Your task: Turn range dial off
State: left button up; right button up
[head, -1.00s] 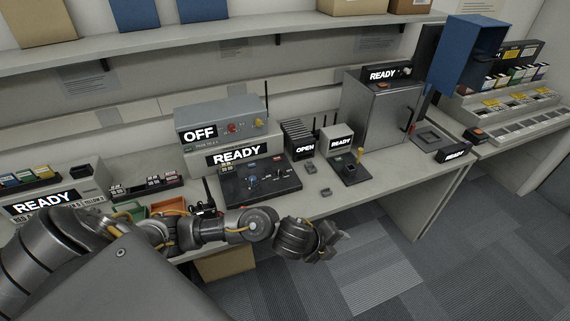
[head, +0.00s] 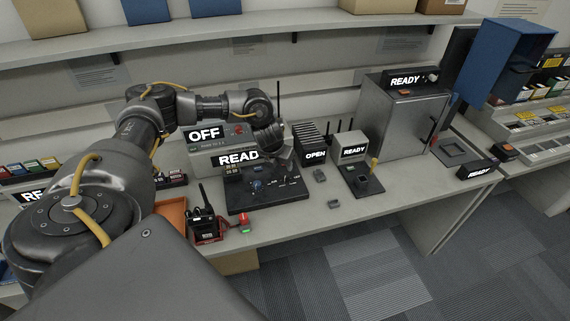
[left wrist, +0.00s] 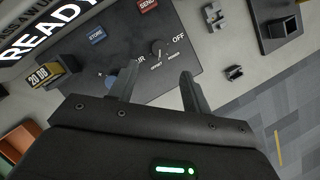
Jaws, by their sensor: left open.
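A dark control panel (head: 262,203) lies on the bench below a box with a READY sign. In the left wrist view the panel shows a small dark dial (left wrist: 158,47) with OFF printed to its upper right; other marks around it are too small to read surely. Its setting is hard to tell. My left gripper (left wrist: 162,72) is open and empty, its two fingers pointing toward the panel with the dial between and beyond their tips. My right gripper is not in view.
A grey box with an OFF sign (head: 206,134) stands behind the panel. A handheld radio (head: 203,222) and an orange tray (head: 171,214) are at the left. A small READY unit (head: 352,148) and a metal cabinet (head: 402,120) stand to the right. Bench shelves run behind.

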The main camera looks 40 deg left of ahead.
aim_at(286, 175)
pick_arm(q)
jog(key=p+x, duration=0.1)
jog(key=x, duration=0.8)
jog(key=shift+w+f, duration=0.2)
jog(key=shift+f, duration=0.15)
jog(key=c, duration=1)
jog(key=shift+r, duration=0.1)
